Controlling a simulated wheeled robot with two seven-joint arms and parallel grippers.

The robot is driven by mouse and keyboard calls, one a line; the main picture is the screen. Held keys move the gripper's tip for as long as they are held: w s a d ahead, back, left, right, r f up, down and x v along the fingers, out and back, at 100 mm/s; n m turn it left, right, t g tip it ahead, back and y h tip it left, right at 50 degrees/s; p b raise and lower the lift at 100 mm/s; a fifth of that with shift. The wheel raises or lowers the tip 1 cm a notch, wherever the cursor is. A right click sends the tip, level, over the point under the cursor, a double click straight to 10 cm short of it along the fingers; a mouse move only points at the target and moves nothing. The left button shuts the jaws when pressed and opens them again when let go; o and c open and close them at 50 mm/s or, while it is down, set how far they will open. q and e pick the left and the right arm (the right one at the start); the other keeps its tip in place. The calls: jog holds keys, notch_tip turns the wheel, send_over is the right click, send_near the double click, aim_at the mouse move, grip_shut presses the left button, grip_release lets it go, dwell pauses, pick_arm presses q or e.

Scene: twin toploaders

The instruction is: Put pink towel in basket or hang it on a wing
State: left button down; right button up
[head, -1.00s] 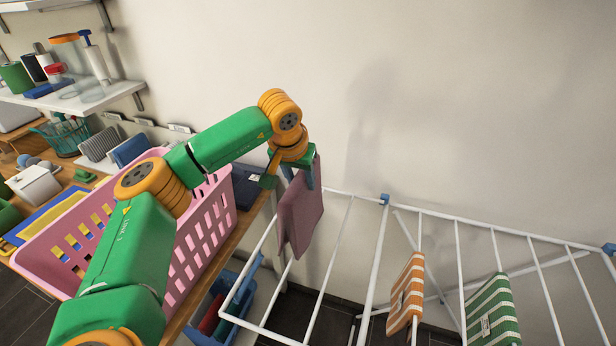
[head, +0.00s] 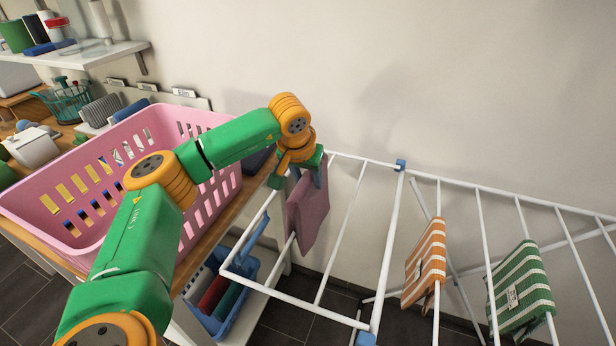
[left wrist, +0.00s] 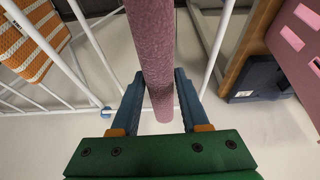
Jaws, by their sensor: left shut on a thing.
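The pink towel (head: 309,215) hangs down from my left gripper (head: 304,175) in the head view, beside the left wing of the white drying rack (head: 335,310). In the left wrist view the towel (left wrist: 151,50) runs between the two blue fingers (left wrist: 160,108), which are shut on its edge. Whether the towel touches a rod of the wing I cannot tell. The pink basket (head: 55,222) stands on the wooden counter to the left, partly hidden behind my left arm. My right gripper does not show.
An orange striped towel (head: 426,262) and a green striped towel (head: 520,287) hang on the rack to the right. A blue bin (head: 238,290) with folded items stands below the counter. A dark blue box (left wrist: 255,78) lies near the basket. Several wing rods look bare.

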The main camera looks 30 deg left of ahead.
aim_at(302, 186)
pick_arm(q)
notch_tip(302, 186, down, 8)
jog(key=b, duration=0.5)
jog(key=shift+w+f, duration=0.1)
jog(key=shift+f, duration=0.05)
jog(key=shift+c, duration=1.6)
grip_release()
jog(key=b+v, duration=0.1)
jog(key=v, duration=0.6)
